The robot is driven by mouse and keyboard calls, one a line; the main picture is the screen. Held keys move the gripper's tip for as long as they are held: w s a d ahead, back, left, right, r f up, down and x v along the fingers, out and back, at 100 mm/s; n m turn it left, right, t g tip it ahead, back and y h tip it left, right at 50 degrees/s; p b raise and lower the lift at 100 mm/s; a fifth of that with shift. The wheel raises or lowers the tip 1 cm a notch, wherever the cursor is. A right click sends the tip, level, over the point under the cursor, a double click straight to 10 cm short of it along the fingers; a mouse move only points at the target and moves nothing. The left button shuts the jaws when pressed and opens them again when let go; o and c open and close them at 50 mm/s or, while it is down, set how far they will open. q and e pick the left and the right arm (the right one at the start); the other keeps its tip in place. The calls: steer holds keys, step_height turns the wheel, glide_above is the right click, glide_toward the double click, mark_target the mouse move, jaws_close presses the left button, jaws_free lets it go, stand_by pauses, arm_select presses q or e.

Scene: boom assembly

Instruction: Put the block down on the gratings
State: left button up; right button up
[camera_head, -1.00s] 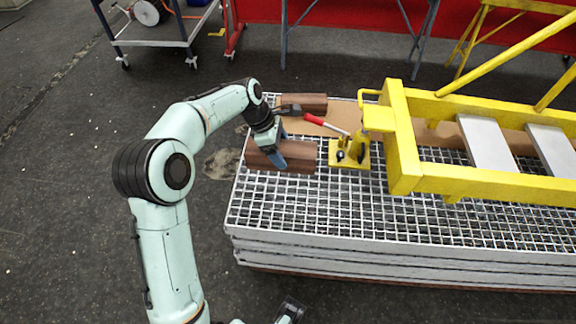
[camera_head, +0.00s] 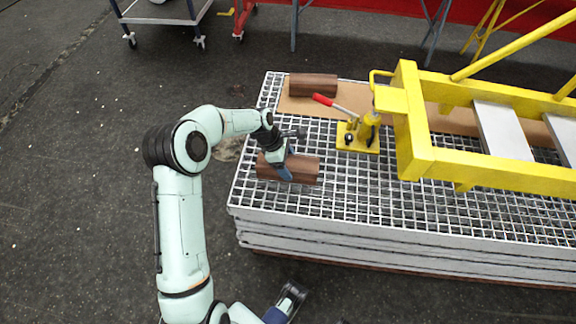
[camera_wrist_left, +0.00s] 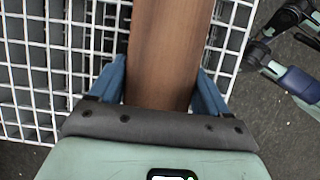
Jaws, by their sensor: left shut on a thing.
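A brown wooden block (camera_head: 308,170) is in my left gripper (camera_head: 286,172), over the left end of the stacked white gratings (camera_head: 385,205). In the left wrist view the block (camera_wrist_left: 168,50) runs lengthwise between the two blue fingers (camera_wrist_left: 160,90), which press on its sides. The grating mesh (camera_wrist_left: 40,85) shows beneath it. I cannot tell whether the block touches the gratings or hangs just above. My right gripper (camera_head: 290,297) is at the bottom of the head view, off the gratings' near side; its finger opening is unclear.
A second brown block (camera_head: 313,85) lies on the cardboard (camera_head: 300,104) at the back left. A yellow jack (camera_head: 358,138) with a red handle stands right of my left gripper. A yellow boom frame (camera_head: 415,130) covers the right side. The mesh in front is clear.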

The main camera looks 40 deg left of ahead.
arm_select(q)
steer(key=shift+f, duration=0.6)
steer(key=shift+f, duration=0.1)
steer(key=o, duration=1.5)
steer(key=shift+f, duration=0.1)
steer(key=p+v, duration=0.2)
steer(key=v, duration=1)
